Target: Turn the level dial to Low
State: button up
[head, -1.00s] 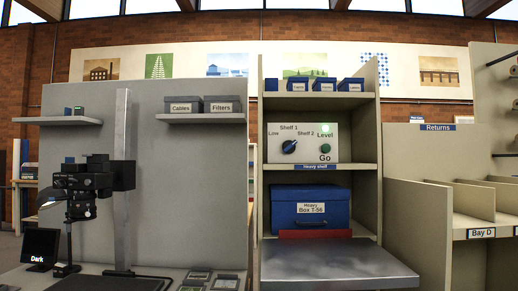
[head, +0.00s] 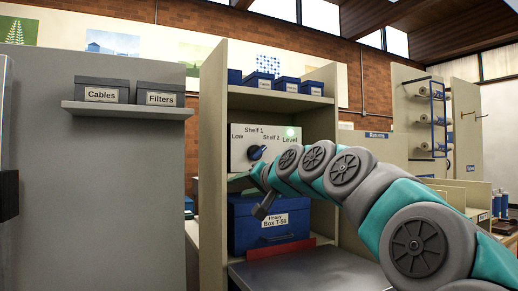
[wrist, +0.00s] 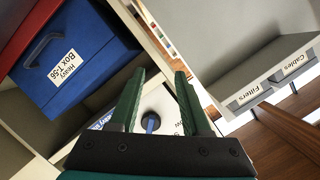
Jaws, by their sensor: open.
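The level dial (head: 257,153) is a dark round knob with a blue grip on a white panel (head: 237,160) marked Low, Shelf 1, Shelf 2 and Level. Low is at its left; which mark the pointer faces is too small to tell. My gripper (head: 241,183) is below and left of the dial in the head view. In the wrist view my gripper (wrist: 162,76) is open and empty, and the dial (wrist: 152,122) shows in the gap between the fingers, apparently beyond them. Whether they touch it I cannot tell. My arm hides the panel's lower right, including Go.
A blue Heavy Box T-56 (head: 243,222) stands on the shelf below the panel, with a red strip (head: 275,250) and grey platform (head: 310,272) before it. The cabinet's left wall (head: 212,150) is close to my gripper. Small blue boxes (head: 288,84) stand above.

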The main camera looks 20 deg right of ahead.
aim_at(260, 152)
jog(key=d+r+m+t+h, duration=0.2)
jog(key=d+r+m+t, duration=0.1)
jog(key=d+r, duration=0.65)
jog(key=shift+w+f+p, duration=0.15)
jog(key=shift+w+p, duration=0.15)
jog(key=shift+w, duration=1.15)
jog(key=shift+w+f+p, duration=0.2)
jog(key=shift+w+p, duration=0.05)
jog(key=shift+w, duration=1.15)
jog(key=shift+w+f+p, duration=0.15)
jog(key=shift+w+p, duration=0.15)
jog(key=shift+w, duration=1.15)
grip_shut()
